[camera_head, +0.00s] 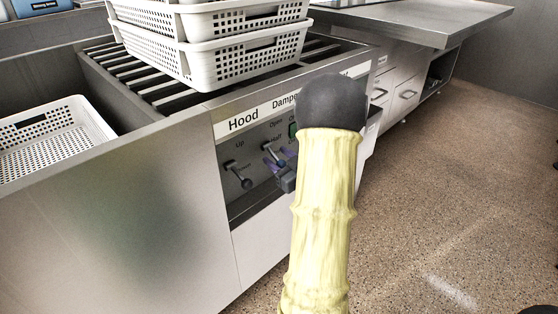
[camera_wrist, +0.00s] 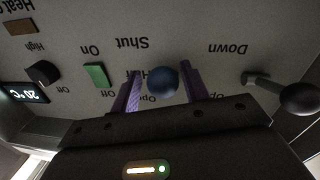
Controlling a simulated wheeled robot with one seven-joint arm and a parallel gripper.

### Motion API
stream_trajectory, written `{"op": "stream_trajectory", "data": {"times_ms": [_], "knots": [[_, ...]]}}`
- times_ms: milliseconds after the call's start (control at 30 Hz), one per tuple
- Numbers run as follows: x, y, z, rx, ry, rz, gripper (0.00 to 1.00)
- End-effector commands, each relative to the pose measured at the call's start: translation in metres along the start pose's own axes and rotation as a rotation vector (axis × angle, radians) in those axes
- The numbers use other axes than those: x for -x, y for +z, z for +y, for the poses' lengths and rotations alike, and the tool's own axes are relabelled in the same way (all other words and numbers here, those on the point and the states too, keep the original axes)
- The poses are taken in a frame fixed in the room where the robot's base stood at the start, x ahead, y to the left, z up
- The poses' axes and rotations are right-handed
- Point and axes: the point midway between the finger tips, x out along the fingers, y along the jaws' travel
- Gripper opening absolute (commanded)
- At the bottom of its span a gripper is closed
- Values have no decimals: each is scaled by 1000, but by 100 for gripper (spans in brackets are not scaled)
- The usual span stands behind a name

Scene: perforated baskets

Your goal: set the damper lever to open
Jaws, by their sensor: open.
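The damper lever shows its round dark-blue knob (camera_wrist: 163,82) in the wrist view, end-on against the grey panel. The upside-down labels "Shut", "Half" and "Open" are around it; the knob partly covers "Half". The lever's exact setting is hard to tell. My gripper (camera_wrist: 161,76) is open, with one purple finger on each side of the knob and small gaps visible. My arm hides part of the panel there.
The hood lever (camera_head: 240,178) stands close to the left; its dark knob (camera_wrist: 299,99) is at the right in the wrist view. A green switch (camera_wrist: 95,75) and black dial (camera_wrist: 42,73) are on the other side. White baskets (camera_head: 240,58) stand on the slatted top above.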

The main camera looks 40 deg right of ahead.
Motion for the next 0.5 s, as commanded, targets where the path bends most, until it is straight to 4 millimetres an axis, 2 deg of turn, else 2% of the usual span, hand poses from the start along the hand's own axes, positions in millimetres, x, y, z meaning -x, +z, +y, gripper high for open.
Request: {"op": "stream_trajectory", "data": {"times_ms": [100, 333, 367, 500], "knots": [[-8, -1, -5, -1, -10, 3, 45], [-8, -1, -3, -1, -6, 1, 45], [-7, -1, -2, -1, -4, 1, 42], [-5, 0, 1, -1, 1, 0, 14]]}}
